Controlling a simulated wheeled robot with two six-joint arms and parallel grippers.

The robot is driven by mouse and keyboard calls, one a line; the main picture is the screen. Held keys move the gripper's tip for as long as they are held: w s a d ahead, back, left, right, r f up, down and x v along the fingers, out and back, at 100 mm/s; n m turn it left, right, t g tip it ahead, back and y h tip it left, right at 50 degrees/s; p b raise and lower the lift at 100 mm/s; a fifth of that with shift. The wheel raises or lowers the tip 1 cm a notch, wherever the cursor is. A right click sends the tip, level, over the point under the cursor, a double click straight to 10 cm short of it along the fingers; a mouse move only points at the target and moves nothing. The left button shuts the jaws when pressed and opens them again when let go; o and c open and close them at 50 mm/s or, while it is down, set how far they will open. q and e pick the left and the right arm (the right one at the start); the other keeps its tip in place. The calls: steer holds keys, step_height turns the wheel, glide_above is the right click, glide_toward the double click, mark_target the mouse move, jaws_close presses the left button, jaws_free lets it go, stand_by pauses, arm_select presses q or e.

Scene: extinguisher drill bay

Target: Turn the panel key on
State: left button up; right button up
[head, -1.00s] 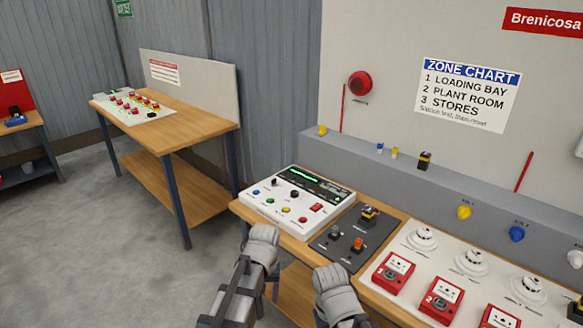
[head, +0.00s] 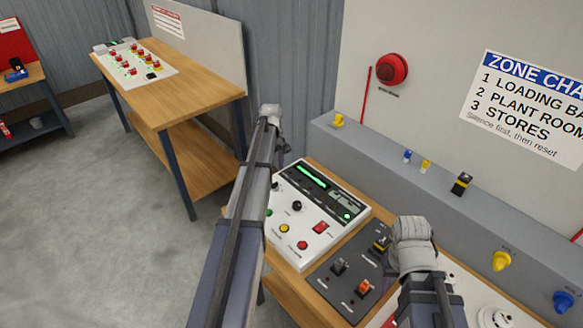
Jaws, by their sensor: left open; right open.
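The white control panel (head: 328,213) sits on the bench with a lit green display strip (head: 311,176). A black round knob (head: 297,206) stands on its face, with a red rocker (head: 321,228) and coloured buttons near it. I cannot tell for sure which control is the key. My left arm crosses in front of the panel's left side and hides part of its controls. My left gripper (head: 270,110) is open, appearing above the panel's far left corner. My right gripper (head: 412,229) is open, by the right edge of the dark switch plate, right of the panel.
The dark plate (head: 327,283) carries a black switch (head: 340,266), an orange switch (head: 364,287) and a yellow-black switch (head: 381,243). A grey ledge (head: 400,185) with small coloured parts runs behind. A wooden table (head: 185,78) stands at the back left; grey floor lies open left.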

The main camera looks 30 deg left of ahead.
mark_target(275, 183)
arm_select(q)
steer(key=shift+w+a+r, duration=0.1)
steer(key=shift+w+a, duration=0.1)
steer(key=shift+w, duration=0.1)
steer(key=shift+s, duration=0.1)
steer(key=shift+d, duration=0.1)
step_height(275, 183, down, 8)
steer(key=b, duration=0.8)
steer(key=shift+r, duration=0.1)
arm_select(e)
step_height(275, 183, down, 8)
steer(key=shift+r, duration=0.15)
arm_select(q)
steer(key=shift+c, duration=0.2)
arm_select(e)
steer(key=shift+r, duration=0.1)
arm_select(q)
jaws_close()
